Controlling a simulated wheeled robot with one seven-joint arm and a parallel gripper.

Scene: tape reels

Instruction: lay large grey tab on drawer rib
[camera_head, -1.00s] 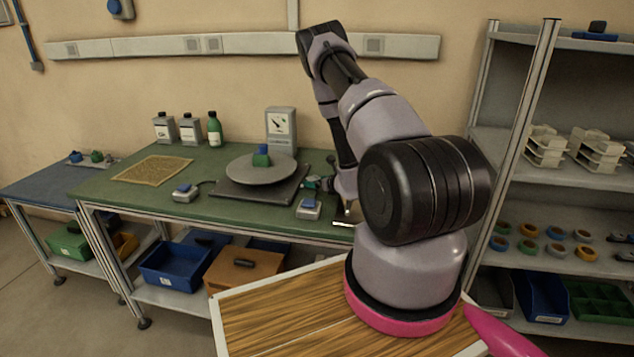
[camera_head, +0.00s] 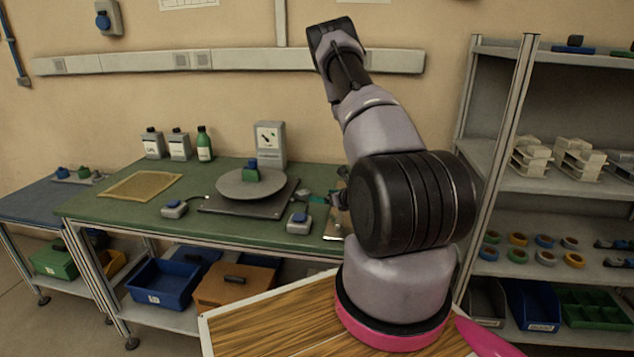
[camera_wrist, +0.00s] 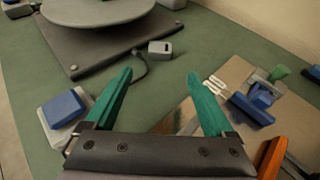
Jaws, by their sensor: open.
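My gripper shows in the wrist view (camera_wrist: 160,76) with its two teal fingers spread apart and nothing between them. It is over the green bench top (camera_wrist: 200,40). In the head view my arm hides most of the gripper. A small pale forked piece (camera_wrist: 214,85) lies on a tan board (camera_wrist: 235,72) beyond the right fingertip; I cannot tell whether it is the large grey tab. An orange-brown box with a dark handle (camera_head: 236,290) stands on the bench's lower shelf. I cannot make out a drawer rib.
A round grey plate on a dark base (camera_head: 250,184) stands on the bench, with a green and blue block on it. A blue-topped box (camera_wrist: 64,115) is left of the gripper. Blue clamp-like parts (camera_wrist: 258,100) lie right. A rack (camera_head: 527,150) stands at the right.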

